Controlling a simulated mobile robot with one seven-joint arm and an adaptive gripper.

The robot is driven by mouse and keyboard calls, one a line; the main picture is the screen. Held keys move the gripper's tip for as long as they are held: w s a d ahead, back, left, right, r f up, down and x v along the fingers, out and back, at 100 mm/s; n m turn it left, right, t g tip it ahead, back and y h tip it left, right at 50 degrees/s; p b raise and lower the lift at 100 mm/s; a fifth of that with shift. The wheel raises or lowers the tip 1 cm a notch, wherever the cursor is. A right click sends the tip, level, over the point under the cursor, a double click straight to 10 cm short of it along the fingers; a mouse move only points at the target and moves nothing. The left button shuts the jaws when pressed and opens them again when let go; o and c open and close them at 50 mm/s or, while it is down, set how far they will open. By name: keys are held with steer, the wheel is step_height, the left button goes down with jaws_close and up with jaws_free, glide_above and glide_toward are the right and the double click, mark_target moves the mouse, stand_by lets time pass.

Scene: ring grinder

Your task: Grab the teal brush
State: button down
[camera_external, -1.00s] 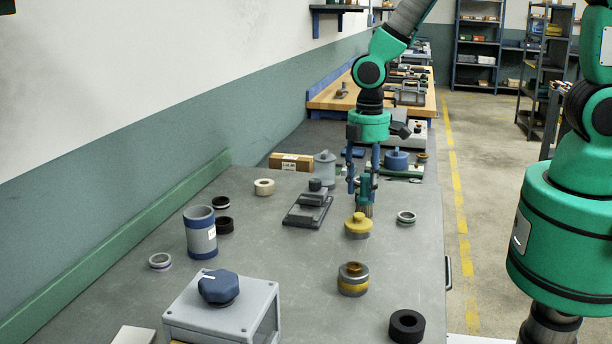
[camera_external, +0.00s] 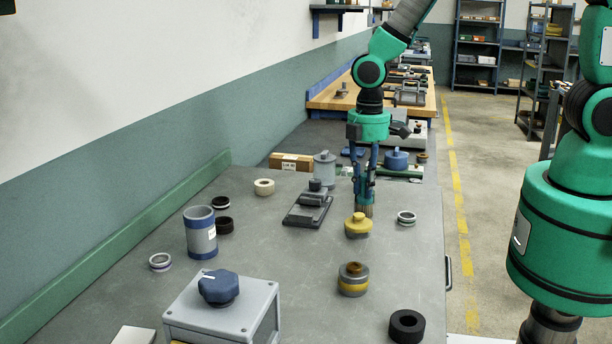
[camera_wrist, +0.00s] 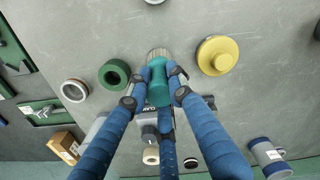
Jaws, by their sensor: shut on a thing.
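The teal brush (camera_wrist: 158,82) stands between the blue fingers of my gripper (camera_wrist: 156,92) in the wrist view, its pale bristles showing at the far end. In the external view the brush (camera_external: 364,196) is upright on the grey bench, bristles down. My gripper (camera_external: 364,178) points straight down from above and is shut around the brush's teal upper part. The fingers hide part of the handle. I cannot tell whether the bristles touch the bench.
A yellow-topped knob (camera_external: 358,226) stands just in front of the brush. A dark clamp-like block (camera_external: 309,208) lies to the left and a metal ring (camera_external: 406,218) to the right. A grey box with a blue knob (camera_external: 222,308) stands at the front. The bench between is mostly clear.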

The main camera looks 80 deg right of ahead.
steer(key=shift+r, duration=0.45)
step_height(320, 180, up, 3)
steer(key=shift+s+f, duration=0.1)
steer(key=shift+s, duration=0.05)
steer(key=s+r+p, duration=0.1)
steer(key=s, duration=1.4)
steer(key=shift+s, duration=0.35)
steer(key=shift+r, duration=0.1)
